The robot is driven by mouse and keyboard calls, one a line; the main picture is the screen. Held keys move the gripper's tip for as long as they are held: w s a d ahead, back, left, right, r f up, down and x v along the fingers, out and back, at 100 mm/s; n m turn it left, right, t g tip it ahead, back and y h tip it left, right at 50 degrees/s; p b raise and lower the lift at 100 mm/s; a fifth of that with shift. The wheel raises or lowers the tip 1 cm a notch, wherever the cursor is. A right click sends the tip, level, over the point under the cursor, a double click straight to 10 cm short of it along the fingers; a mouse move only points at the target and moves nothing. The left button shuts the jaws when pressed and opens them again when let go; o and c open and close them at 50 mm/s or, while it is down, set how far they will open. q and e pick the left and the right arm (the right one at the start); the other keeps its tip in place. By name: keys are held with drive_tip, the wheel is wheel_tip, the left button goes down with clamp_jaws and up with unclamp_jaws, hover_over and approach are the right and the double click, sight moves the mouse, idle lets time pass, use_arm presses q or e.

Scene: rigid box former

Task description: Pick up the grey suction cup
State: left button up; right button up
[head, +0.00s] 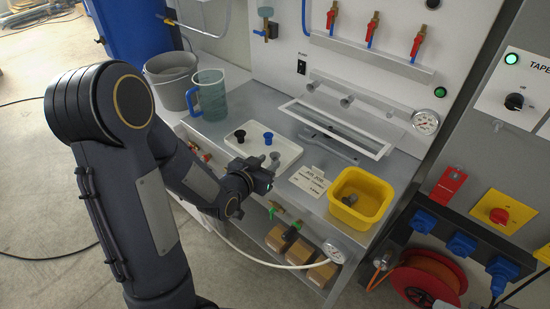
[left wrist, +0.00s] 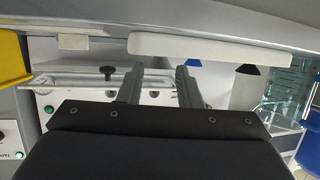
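My left gripper (head: 266,163) is over the right front part of the white tray (head: 252,134). Its two grey fingers stand apart in the left wrist view (left wrist: 158,82), with nothing visible gripped between them. In the head view, small grey shapes at the fingertips blend together, so I cannot tell a grey suction cup from the fingers. A black cup (head: 240,135) and a blue cup (head: 268,138) stand in the tray, beyond the gripper. The blue cup (left wrist: 193,63) and black cup (left wrist: 247,69) also show in the wrist view. My right gripper is not in view.
A yellow bin (head: 378,184) stands on the bench at the right, with a dark item inside. A label card (head: 309,180) lies between tray and bin. A clear jug (head: 210,95) and grey bucket (head: 172,78) stand at the left. A panel with gauge and valves rises behind.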

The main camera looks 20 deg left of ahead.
sight(275, 155)
use_arm(q)
drive_tip(key=x, duration=0.5)
drive_tip(key=shift+w+p, duration=0.1)
drive_tip(key=shift+p, duration=0.2)
drive_tip(key=c, duration=0.6)
drive_tip(key=shift+c, duration=0.2)
